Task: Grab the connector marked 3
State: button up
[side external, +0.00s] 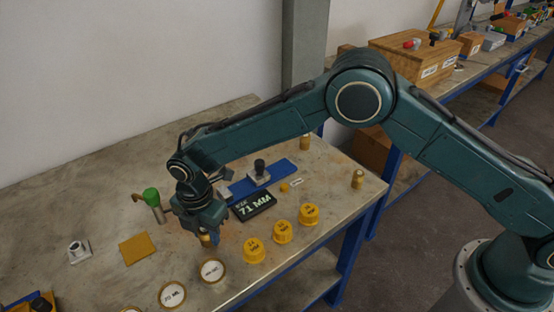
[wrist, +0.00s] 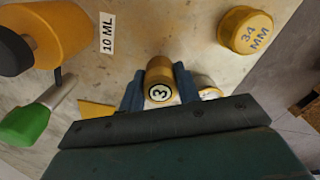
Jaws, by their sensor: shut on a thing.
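The connector marked 3 (wrist: 160,78) is a brass-coloured cylinder with a round white "3" label facing the wrist camera. My gripper (wrist: 160,92) is shut on it, with one blue finger on each side. In the side external view my gripper (side external: 208,236) points down over the near part of the table, and the connector (side external: 209,241) shows small and partly hidden between the fingers. I cannot tell whether its lower end touches the table. Two other brass-coloured pieces stand farther off, one at the back (side external: 305,142) and one at the right (side external: 357,179).
Yellow caps (side external: 283,232) stand right of my gripper; one reads 34 MM (wrist: 246,32). Round labelled vessel tops (side external: 212,270) lie close in front. A black 71 MM display (side external: 254,205) and a green-topped piece (side external: 151,197) are nearby. A yellow pad (side external: 137,248) lies left.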

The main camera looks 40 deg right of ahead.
notch_tip(320, 180, up, 18)
jog(key=shift+r, duration=0.15)
dwell(0.3)
dwell(0.5)
